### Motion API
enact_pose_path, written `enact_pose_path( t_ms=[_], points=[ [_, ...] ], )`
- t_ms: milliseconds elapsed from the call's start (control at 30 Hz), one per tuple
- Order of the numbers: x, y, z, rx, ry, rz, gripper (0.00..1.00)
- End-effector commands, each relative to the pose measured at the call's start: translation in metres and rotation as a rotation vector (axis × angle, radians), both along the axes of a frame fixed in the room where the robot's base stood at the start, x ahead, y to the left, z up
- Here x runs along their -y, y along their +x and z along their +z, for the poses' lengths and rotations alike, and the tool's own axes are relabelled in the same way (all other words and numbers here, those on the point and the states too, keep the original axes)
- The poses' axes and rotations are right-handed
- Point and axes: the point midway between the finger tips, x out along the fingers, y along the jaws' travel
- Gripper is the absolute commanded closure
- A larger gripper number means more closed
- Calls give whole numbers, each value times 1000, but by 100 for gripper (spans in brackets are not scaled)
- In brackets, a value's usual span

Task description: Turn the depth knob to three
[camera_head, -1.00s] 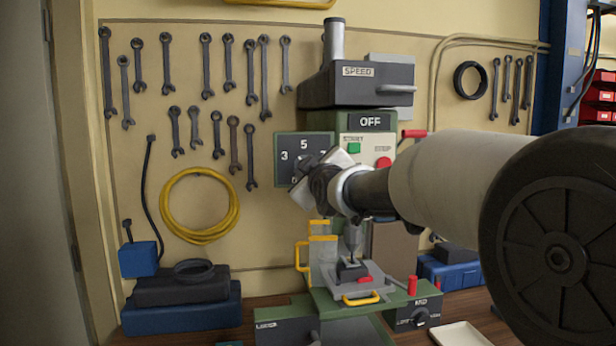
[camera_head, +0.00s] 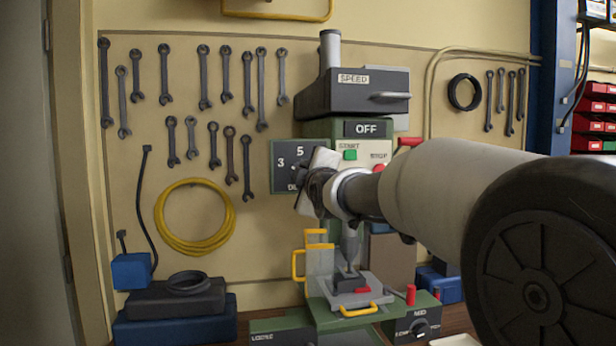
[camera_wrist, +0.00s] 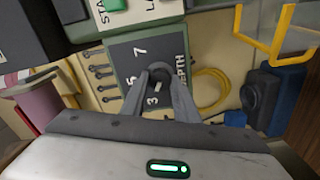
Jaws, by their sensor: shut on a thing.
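The dark depth panel (camera_head: 283,184) is on the drill press's left side, with 3 and 5 readable in the head view. In the wrist view the panel (camera_wrist: 125,52) shows 3, 7, a partly covered number and the word DEPTH. My gripper (camera_wrist: 160,76) is at the panel with its two grey fingers shut on the dark depth knob (camera_wrist: 159,85). A pale mark shows between the fingers; I cannot tell exactly which number the knob points to. In the head view my gripper (camera_head: 313,182) covers the panel's right part and most of the knob.
The green START button (camera_head: 350,155) and a red stop button sit close to the right of my gripper. The speed housing (camera_head: 355,95) is above. A yellow-handled guard (camera_head: 318,262) and the vise (camera_head: 350,290) are below. Wrenches hang on the board at left.

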Motion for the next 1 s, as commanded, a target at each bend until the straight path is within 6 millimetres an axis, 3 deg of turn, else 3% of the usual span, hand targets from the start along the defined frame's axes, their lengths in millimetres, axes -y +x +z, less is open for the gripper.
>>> enact_pose_path(
  t_ms=[267, 300, 400, 767, 1000],
  points=[
    [0, 0, 2, 5, 1, -1, 95],
    [0, 0, 2, 5, 2, -1, 69],
    [0, 0, 2, 4, 2, 0, 54],
    [1, -4, 1, 2, 1, -1, 54],
    [13, -43, 1, 5, 2, 0, 54]
  ],
)
